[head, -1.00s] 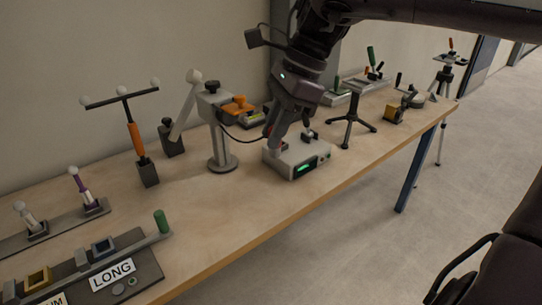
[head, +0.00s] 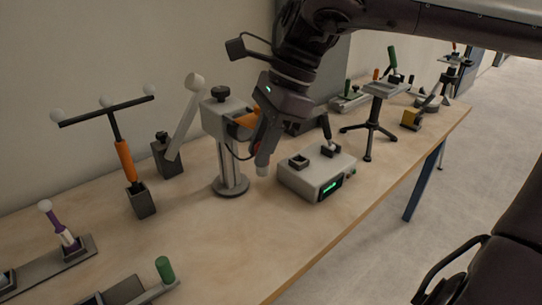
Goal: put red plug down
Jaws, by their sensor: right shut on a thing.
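My right gripper (head: 264,152) is in the air just left of the grey box (head: 318,184) with the green display. It is shut, and a pale tip (head: 262,171) sticks out below its fingers, apart from the table as far as I can tell. The red plug's body is mostly hidden by the fingers, so its red colour does not show clearly. A dark cable (head: 232,150) loops from the stand toward the gripper. On the box, the left socket (head: 298,162) is empty and a dark lever (head: 328,134) stands in the right one. My left gripper is not in view.
A grey column stand (head: 230,168) with a round base is close left of the gripper. A black tripod (head: 371,128) stands right of the box. An orange-handled T-bar (head: 125,160) stands at left. The table front is clear below the stand.

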